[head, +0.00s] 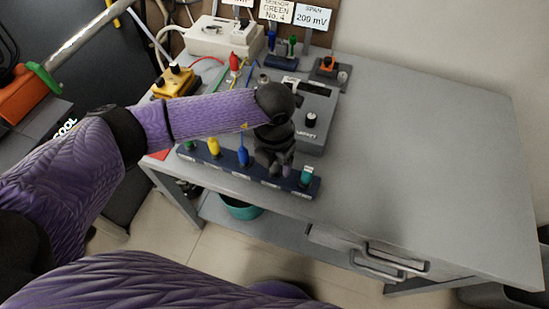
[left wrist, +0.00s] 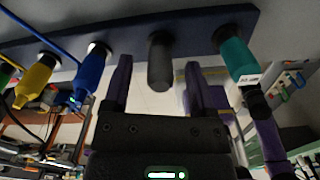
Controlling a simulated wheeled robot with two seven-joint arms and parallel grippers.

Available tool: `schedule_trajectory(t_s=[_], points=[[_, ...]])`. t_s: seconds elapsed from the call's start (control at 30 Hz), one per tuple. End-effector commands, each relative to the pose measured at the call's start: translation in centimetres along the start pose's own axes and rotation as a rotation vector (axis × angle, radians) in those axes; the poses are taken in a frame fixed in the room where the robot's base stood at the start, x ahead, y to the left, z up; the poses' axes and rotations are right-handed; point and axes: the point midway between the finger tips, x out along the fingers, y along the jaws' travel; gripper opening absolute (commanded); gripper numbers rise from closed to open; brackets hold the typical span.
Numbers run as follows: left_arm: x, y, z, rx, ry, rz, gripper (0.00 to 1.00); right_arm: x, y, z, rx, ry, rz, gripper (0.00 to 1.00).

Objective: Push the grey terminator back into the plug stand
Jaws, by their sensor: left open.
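The dark blue plug stand (head: 229,162) lies along the near edge of the grey table; it crosses the top of the left wrist view (left wrist: 128,32). The grey terminator (left wrist: 160,62), a dark cylinder, points out of the stand between the blue plug (left wrist: 90,70) and the teal plug (left wrist: 236,58). How deep it sits cannot be told. My left gripper (head: 276,168) is over the stand and hides the terminator in the head view. In the left wrist view its open fingers (left wrist: 157,75) appear on either side of the terminator, with gaps showing. My right gripper is not in view.
The yellow plug (head: 214,147) and blue plug (head: 243,155) are left of my gripper, and the teal plug (head: 306,175) is close on its right. A grey instrument box (head: 318,110) stands behind. The right side of the table (head: 430,150) is clear.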

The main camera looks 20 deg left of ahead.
Motion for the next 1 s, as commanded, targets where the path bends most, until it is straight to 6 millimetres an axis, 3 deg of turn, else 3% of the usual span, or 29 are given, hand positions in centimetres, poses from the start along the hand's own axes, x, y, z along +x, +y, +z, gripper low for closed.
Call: schedule_trajectory(t_s=[0.1,0.33,0.47,0.93,1.0], points=[[-4.0,0.0,0.2,0.002,-0.01,0.0,0.73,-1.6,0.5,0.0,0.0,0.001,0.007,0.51],[-8.8,0.0,0.1,0.001,-0.007,0.0,0.73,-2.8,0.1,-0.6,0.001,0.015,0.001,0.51],[-9.6,0.0,0.1,0.0,-0.005,0.0,0.73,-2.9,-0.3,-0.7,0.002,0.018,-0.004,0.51],[-9.5,0.0,0.1,0.001,-0.004,-0.002,0.73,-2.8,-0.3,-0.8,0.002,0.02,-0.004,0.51],[-9.3,-1.1,-0.1,0.016,-0.008,-0.054,0.73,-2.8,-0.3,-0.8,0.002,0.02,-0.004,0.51]])
